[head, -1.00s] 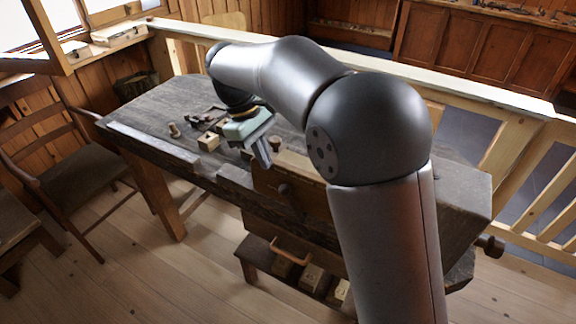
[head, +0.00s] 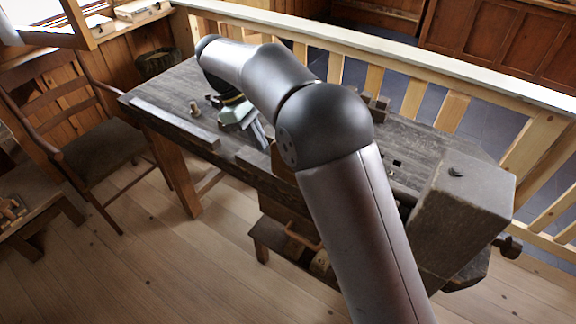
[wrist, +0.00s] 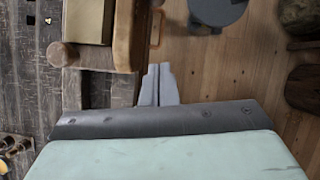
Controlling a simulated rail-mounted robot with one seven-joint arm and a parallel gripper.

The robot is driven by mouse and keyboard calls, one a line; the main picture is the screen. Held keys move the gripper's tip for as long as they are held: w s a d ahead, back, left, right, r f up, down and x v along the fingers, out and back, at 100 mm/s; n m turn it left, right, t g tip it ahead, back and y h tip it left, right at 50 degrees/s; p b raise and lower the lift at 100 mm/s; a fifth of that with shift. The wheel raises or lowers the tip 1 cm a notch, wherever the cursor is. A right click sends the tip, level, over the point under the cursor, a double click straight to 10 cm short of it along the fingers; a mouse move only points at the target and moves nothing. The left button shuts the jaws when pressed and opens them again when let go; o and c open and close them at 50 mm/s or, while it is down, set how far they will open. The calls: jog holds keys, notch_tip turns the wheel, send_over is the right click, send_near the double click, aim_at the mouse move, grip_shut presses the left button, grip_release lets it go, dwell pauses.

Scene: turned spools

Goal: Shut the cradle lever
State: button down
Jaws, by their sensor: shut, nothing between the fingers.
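My gripper (head: 262,145) is low over the workbench (head: 165,88), near its front edge, with its fingers together and empty. In the wrist view the closed fingers (wrist: 160,84) point toward the bench edge, just below a wooden box-like part (wrist: 122,35) with a round knob (wrist: 60,54). A turned wooden spool (head: 195,109) stands on the bench left of my gripper in the head view. A small dark object (head: 213,100) beside my gripper is partly hidden by it. I cannot make out the cradle lever for certain in either view.
A large grey block (head: 465,205) is at the bench's right end. A wooden railing (head: 400,62) runs behind the bench, and a chair (head: 95,140) stands left. My arm covers much of the bench's middle.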

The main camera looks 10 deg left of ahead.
jog(key=s+d+f+p, duration=0.1)
jog(key=d+f, duration=0.5)
jog(key=d, duration=0.1)
jog(key=shift+s+d+f+p, duration=0.15)
jog(key=shift+s+f+p, duration=0.1)
jog(key=shift+p, duration=0.1)
jog(key=shift+r, duration=0.1)
